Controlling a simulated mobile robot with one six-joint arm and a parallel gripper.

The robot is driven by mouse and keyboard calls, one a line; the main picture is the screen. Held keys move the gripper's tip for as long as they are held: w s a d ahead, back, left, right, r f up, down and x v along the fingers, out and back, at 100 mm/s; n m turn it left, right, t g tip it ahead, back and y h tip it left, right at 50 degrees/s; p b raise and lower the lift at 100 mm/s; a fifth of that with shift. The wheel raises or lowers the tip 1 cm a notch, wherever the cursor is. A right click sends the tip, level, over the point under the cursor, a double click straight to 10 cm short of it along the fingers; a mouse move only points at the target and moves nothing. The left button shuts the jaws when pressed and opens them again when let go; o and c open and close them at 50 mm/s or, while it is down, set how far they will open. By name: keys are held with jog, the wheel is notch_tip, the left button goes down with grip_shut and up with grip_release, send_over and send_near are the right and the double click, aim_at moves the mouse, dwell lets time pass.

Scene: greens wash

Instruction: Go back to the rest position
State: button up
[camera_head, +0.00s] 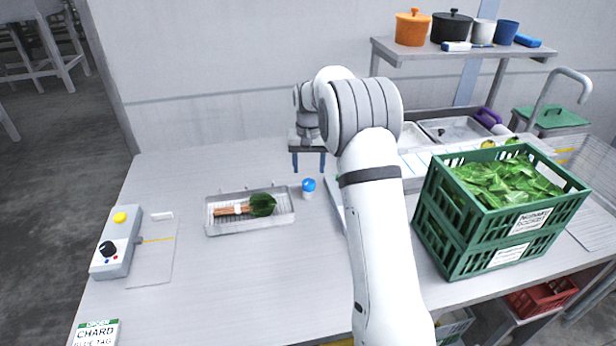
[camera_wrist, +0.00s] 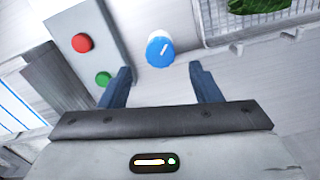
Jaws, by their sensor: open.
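My gripper (camera_head: 308,160) is open and empty above the back middle of the table. In the wrist view its two blue fingers (camera_wrist: 160,88) stand apart with nothing between them. A small jar with a blue lid (camera_head: 308,187) stands on the table just in front of the gripper; its lid also shows in the wrist view (camera_wrist: 160,50), beyond the fingertips. My arm reaches from the front of the table and hides part of the surface behind it.
A wire-lined tray (camera_head: 216,228) holds a bunch of greens (camera_head: 262,205). A green crate (camera_head: 459,263) full of leaves stands at right. A grey control box (camera_head: 113,250) sits at left. A box with red and green buttons (camera_wrist: 68,22) is near the gripper.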

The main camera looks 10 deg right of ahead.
jog(key=shift+r, duration=1.15)
